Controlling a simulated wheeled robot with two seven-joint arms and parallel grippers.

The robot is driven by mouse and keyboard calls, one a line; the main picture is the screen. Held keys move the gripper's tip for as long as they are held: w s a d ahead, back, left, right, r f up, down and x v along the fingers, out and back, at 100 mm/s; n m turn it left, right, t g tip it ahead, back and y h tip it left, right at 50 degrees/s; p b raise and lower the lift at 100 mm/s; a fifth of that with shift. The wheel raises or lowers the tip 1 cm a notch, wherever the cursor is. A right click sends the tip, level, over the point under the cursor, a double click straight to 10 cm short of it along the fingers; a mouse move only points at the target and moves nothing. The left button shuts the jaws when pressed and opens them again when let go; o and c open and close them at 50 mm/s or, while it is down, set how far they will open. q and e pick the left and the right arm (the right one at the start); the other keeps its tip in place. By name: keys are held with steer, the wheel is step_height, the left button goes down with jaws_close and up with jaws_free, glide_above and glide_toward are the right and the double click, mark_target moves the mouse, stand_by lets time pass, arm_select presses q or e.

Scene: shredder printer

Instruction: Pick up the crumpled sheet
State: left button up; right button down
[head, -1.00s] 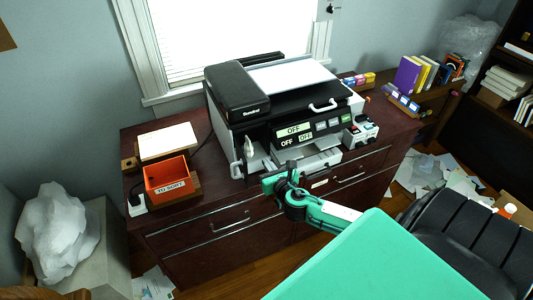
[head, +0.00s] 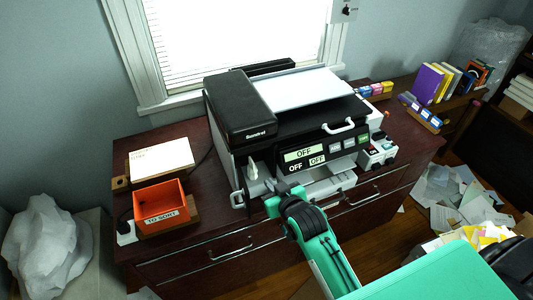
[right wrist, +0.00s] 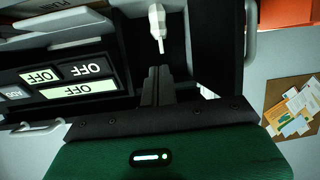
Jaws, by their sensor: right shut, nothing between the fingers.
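My right gripper (head: 272,188) is at the front left of the printer (head: 240,106), beside its open front bay. In the right wrist view its two dark fingers (right wrist: 157,86) are together and hold nothing. A white lever-like part (right wrist: 157,25) lies just beyond the fingertips; it also shows in the head view (head: 252,170). I cannot single out the crumpled sheet with certainty. A small white patch (right wrist: 208,92) shows beside the fingers, too little to identify. My left gripper is out of view.
The printer stands on a dark wooden cabinet (head: 215,258). An orange "TO SORT" box (head: 162,213) and a paper stack (head: 160,157) are at left. A white crumpled bag-like mass (head: 45,250) sits far left. Loose papers (head: 480,208) litter the floor at right.

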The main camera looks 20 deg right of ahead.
mark_target(250, 158)
steer(key=w+p, duration=0.1)
steer(key=w, duration=0.3)
steer(key=w+a+p, duration=0.1)
steer(key=w, duration=0.3)
steer(key=w+p, duration=0.1)
steer(key=w, duration=0.3)
steer(key=shift+a+r, duration=0.25)
steer(key=shift+s+f+p, duration=0.1)
steer(key=shift+f+p, duration=0.25)
steer(key=shift+p, duration=0.2)
steer(key=shift+f, duration=0.35)
steer(key=shift+s+f, duration=0.15)
steer(key=shift+f, duration=0.1)
steer(key=shift+f, duration=0.1)
